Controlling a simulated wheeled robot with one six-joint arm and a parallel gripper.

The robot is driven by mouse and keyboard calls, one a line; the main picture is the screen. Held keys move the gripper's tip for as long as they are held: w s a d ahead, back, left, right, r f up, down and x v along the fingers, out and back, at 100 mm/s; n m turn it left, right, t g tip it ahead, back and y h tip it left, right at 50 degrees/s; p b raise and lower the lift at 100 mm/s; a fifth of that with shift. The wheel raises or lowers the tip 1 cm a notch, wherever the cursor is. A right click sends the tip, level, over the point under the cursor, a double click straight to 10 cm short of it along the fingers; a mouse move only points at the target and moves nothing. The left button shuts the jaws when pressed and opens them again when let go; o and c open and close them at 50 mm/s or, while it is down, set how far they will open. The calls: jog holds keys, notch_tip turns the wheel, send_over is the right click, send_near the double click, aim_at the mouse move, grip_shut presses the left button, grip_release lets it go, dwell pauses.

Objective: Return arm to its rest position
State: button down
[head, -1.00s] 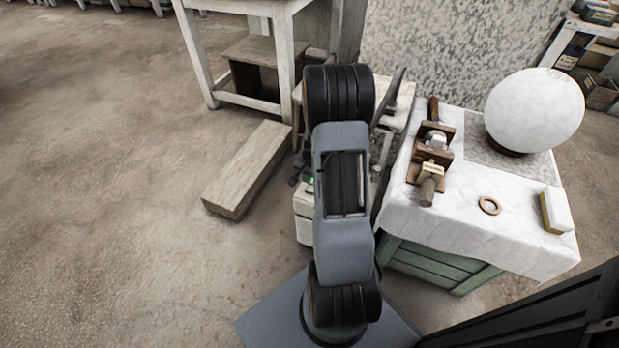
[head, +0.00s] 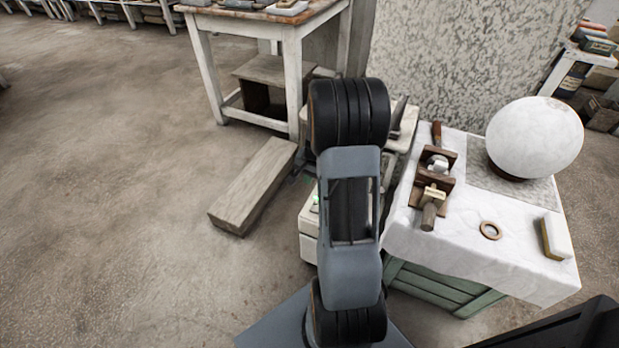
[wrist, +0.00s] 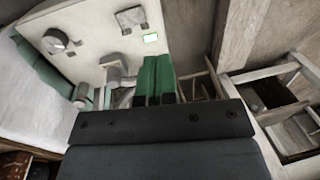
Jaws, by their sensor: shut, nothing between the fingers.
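My arm (head: 350,225) stands folded upward in the middle of the head view, with its dark ribbed elbow at the top. It hides my gripper in that view. In the wrist view my gripper (wrist: 155,78) shows two green fingers side by side, shut with nothing between them. The fingers point towards a pale machine (wrist: 85,45) with a round knob and a lit green display. I cannot tell how far the fingertips are from it. The machine's pale casing also shows low beside my arm in the head view (head: 308,243).
Right of my arm, a white-draped table (head: 460,235) holds a large plaster sphere (head: 535,138), a wooden clamp tool (head: 432,190), a ring (head: 490,230) and a brush-like block (head: 556,236). A wooden block (head: 252,187) lies on the floor at left.

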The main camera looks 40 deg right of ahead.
jog(key=s+a+r+n+p, duration=0.1)
jog(key=a+r+n+p, duration=0.2)
jog(key=r, duration=0.4)
jog(key=s+a+r+p, duration=0.1)
jog(key=a+r+p, duration=0.35)
jog(key=r, duration=0.35)
jog(key=a+r+n+p, duration=0.2)
jog(key=a+r+p, duration=0.1)
jog(key=r+p, duration=0.3)
jog(key=s+a+r+n+t+p, duration=0.1)
jog(key=s+a+r+n+p, duration=0.2)
jog(key=r, duration=0.7)
jog(key=s+a+r+n+t+p, duration=0.1)
jog(key=s+a+r+n+p, duration=0.3)
jog(key=s+a+r+p, duration=0.3)
notch_tip(320, 180, up, 4)
jog(key=shift+s+f+n+h+p, duration=0.1)
jog(key=shift+s+n+h+p, duration=0.35)
jog(key=shift+p, duration=0.45)
jog(key=shift+s+m, duration=0.15)
jog(key=shift+m, duration=0.1)
